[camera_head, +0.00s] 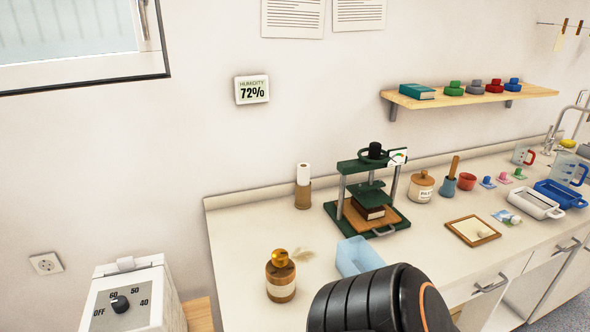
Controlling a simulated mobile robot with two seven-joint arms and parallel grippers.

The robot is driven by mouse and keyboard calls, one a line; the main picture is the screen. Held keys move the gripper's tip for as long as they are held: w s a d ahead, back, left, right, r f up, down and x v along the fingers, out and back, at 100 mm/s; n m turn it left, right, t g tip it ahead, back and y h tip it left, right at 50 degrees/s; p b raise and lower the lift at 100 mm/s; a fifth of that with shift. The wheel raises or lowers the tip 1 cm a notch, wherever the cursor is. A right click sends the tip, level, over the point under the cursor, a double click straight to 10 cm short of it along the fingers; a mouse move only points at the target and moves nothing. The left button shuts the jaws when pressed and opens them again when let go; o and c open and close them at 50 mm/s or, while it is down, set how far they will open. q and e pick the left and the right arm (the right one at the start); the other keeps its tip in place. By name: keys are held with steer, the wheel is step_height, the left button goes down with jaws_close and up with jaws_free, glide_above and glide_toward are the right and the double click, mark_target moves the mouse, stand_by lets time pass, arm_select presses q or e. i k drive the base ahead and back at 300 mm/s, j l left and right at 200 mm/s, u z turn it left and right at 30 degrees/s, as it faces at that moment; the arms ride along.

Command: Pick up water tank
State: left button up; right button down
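A light blue, box-shaped container (350,257), which may be the water tank, stands on the counter below the green press. Its lower right part is hidden behind a black ribbed link of my own arm. A white device with a dial (128,298) marked OFF, 60, 50 and 40 stands at the lower left, cut off by the frame edge. Neither of my grippers shows, so I cannot tell their state or their distance from the container.
A brown bottle with a gold top (281,277) stands left of the container. A green press (346,200) holding a book stands behind it. A wooden frame (472,231), jars, blue trays (560,194) and a sink tap are farther right. The counter (240,235) is bare at its left end.

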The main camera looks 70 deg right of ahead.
mark_target(355, 256)
steer(key=z, duration=2.7)
steer(key=i+l, duration=0.1)
steer(key=l, duration=0.3)
steer(key=i+l, duration=0.1)
steer(key=l, duration=0.3)
steer(key=i+l, duration=0.15)
steer(key=l, duration=0.2)
steer(key=i+l, duration=0.1)
steer(key=l, duration=0.3)
steer(key=l+u, duration=0.15)
steer(key=u, duration=1.4)
